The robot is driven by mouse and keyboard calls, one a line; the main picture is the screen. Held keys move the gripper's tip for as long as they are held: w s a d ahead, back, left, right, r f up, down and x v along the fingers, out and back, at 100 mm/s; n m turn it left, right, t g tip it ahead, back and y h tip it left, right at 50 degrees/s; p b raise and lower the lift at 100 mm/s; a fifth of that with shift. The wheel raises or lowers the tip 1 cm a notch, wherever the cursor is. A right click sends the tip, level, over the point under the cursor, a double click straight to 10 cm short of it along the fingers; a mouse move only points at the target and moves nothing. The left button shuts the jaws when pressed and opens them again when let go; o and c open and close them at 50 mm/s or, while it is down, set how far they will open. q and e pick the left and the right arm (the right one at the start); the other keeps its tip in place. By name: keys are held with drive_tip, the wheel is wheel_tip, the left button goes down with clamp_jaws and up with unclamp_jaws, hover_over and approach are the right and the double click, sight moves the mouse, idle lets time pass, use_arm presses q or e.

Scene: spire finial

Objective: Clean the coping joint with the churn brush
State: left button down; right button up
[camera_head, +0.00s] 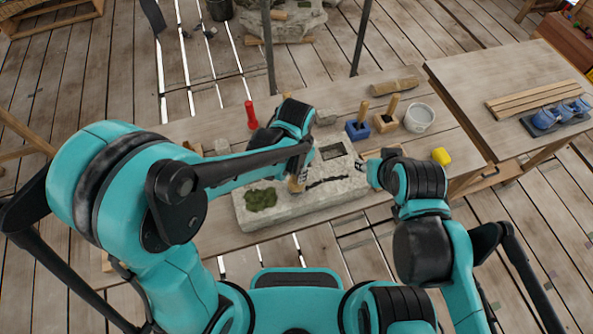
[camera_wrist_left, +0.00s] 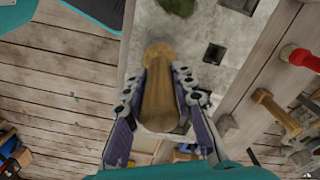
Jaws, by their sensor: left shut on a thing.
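The pale stone coping (camera_head: 300,205) lies on the bench, with a green moss patch (camera_head: 261,198), a dark joint line (camera_head: 327,183) and a square hole (camera_head: 332,151). My left gripper (camera_head: 297,182) is over its middle, just left of the dark line. In the left wrist view its fingers (camera_wrist_left: 160,85) are shut on the wooden handle of the churn brush (camera_wrist_left: 158,105), whose round end points at the stone (camera_wrist_left: 200,30). I cannot tell whether the brush touches the stone. My right gripper (camera_head: 366,172) is near the stone's right end; its fingers are too small to read.
Behind the stone stand a red-handled tool (camera_head: 250,114), a blue holder (camera_head: 357,130), a wooden block holder (camera_head: 385,123) and a white bucket (camera_head: 419,118). A yellow object (camera_head: 441,156) lies at right. A side table (camera_head: 470,75) carries planks (camera_head: 535,98) and blue items (camera_head: 545,119).

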use_arm(q)
drive_tip(key=shift+f+b, duration=0.45)
drive_tip(key=shift+f, duration=0.15)
drive_tip(key=shift+r, duration=0.1)
drive_tip(key=shift+d, duration=0.15)
drive_tip(key=shift+w+d, duration=0.2)
drive_tip(key=shift+d, duration=0.45)
drive_tip(key=shift+w+d, duration=0.2)
drive_tip(key=shift+d, duration=0.45)
drive_tip(key=shift+d, duration=0.1)
drive_tip(key=shift+w+d+b, duration=0.2)
drive_tip(key=shift+w+d, duration=0.05)
drive_tip(key=shift+d, duration=0.45)
drive_tip(key=shift+w+d+b, duration=0.2)
drive_tip(key=shift+w+d, duration=0.05)
drive_tip(key=shift+d, duration=0.45)
drive_tip(key=shift+d, duration=0.1)
drive_tip(key=shift+w+d, duration=0.25)
drive_tip(key=shift+d, duration=0.4)
drive_tip(key=shift+w+d, duration=0.2)
drive_tip(key=shift+d, duration=0.45)
drive_tip(key=shift+d, duration=0.1)
